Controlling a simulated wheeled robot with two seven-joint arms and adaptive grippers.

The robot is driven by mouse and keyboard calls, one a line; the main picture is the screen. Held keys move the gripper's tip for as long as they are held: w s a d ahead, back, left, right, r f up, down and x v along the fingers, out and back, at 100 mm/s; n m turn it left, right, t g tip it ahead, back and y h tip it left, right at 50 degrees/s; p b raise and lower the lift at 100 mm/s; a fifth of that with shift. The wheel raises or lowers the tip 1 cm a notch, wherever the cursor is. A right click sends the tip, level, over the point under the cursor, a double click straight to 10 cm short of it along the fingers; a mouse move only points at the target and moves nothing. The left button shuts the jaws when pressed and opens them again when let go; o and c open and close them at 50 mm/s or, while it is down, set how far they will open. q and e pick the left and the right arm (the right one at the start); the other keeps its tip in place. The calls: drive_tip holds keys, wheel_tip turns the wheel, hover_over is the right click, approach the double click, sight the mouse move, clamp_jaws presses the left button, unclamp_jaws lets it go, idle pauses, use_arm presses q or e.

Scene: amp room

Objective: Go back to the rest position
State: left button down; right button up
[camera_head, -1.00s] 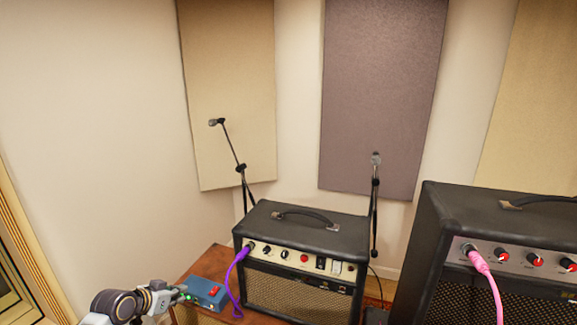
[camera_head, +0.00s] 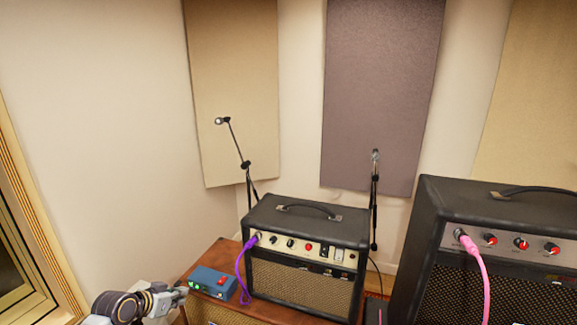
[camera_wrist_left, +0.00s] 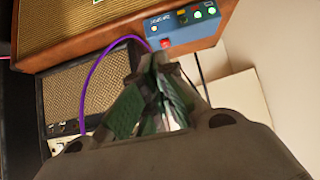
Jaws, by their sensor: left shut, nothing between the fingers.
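My left gripper (camera_head: 180,292) shows at the lower left of the head view, just left of a small blue box (camera_head: 212,283) with a red switch. The gripper is shut and empty. In the left wrist view its fingers (camera_wrist_left: 160,65) come together near the blue box (camera_wrist_left: 182,28), which has lit green buttons; I cannot tell whether they touch it. My right gripper is not in view.
The blue box sits on a brown wooden cabinet (camera_head: 196,267). A small black amp (camera_head: 335,222) with a purple cable (camera_head: 241,270) stands beside it. A larger amp (camera_head: 460,197) with a pink cable (camera_head: 484,275) is at right. Two microphone stands (camera_head: 236,143) (camera_head: 375,200) stand behind.

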use_arm(q)
drive_tip(key=s+d+f+g, duration=0.3)
drive_tip(key=s+d+f, duration=0.3)
drive_tip(key=s+d, duration=0.45)
drive_tip(key=s+d+r+n+g+y, duration=0.1)
drive_tip(key=s+d+n+g+y, duration=0.15)
drive_tip(key=s, duration=1.55)
wheel_tip(320, 180, down, 33)
drive_tip(key=s+a+g, duration=0.2)
drive_tip(key=s, duration=0.1)
drive_tip(key=s+a+f, duration=0.2)
drive_tip(key=s+f, duration=0.8)
drive_tip(key=s+a+f+m, duration=0.1)
drive_tip(key=s+a+f, duration=0.1)
drive_tip(key=s+f, duration=0.8)
drive_tip(key=shift+s+a+y, duration=0.25)
drive_tip(key=shift+s+y, duration=0.2)
drive_tip(key=shift+s, duration=0.2)
